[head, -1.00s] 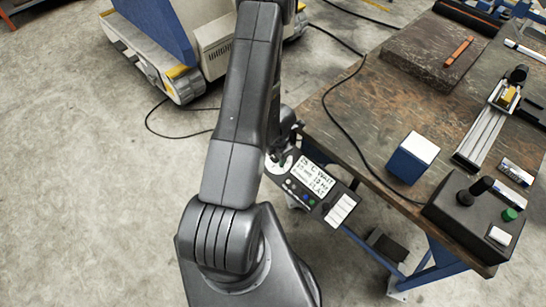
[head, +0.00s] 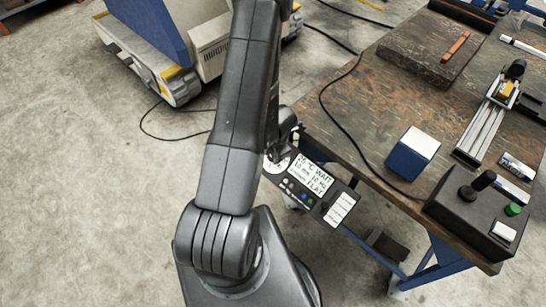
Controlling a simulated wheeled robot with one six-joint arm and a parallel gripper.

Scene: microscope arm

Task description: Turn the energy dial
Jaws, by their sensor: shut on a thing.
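The control panel (head: 316,213) is a dark box at the table's near left edge. It has a handwritten white label (head: 313,175), small coloured buttons and a white label block at its right end. At its left end a round white dial face (head: 272,168) shows partly, with a dark knob in its middle; I take this for the energy dial. My gripper (head: 276,152) is at this dial, shut on its knob. My arm hides the left side of the dial and much of the gripper, so the dial's setting cannot be read.
The worn table (head: 378,125) carries a blue and white box (head: 412,153), a black joystick box (head: 470,215) with a green button, and a metal rail (head: 482,130). A black cable (head: 345,135) runs along its left side.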

